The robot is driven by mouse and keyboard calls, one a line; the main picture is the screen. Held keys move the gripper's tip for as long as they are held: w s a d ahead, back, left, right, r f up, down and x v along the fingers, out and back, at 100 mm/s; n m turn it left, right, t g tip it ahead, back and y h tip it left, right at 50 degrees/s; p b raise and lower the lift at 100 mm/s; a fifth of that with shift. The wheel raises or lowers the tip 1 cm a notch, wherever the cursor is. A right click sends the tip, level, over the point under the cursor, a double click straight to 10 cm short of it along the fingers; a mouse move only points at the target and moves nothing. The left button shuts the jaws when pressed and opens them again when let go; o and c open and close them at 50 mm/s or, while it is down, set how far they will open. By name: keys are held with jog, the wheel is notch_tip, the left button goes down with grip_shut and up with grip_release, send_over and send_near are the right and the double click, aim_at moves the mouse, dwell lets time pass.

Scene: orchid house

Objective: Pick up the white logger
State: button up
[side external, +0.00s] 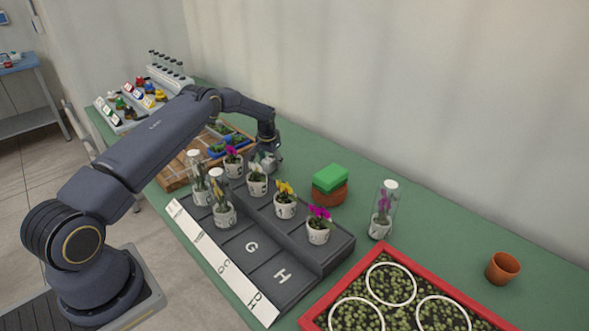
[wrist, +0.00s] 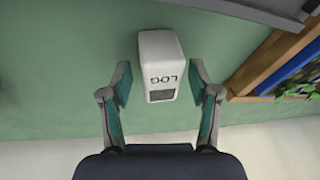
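The white logger (wrist: 160,58) is a small rounded white box on the green bench, with upside-down "LOG" lettering and a dark grey window. My gripper (wrist: 160,84) is open in the wrist view, with one teal-padded finger on each side of the logger's near end. A gap shows between each finger and the logger, and the far end extends beyond the fingertips. In the side external view my gripper (side external: 266,160) is low over the bench behind the potted orchids. I cannot make out the logger there.
A dark stepped rack (side external: 297,259) with several potted orchids stands in front of my gripper. A wooden tray (side external: 172,172) with blue inserts lies to the left. The wall is close behind.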

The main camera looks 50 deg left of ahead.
grip_shut()
dwell(0.3)
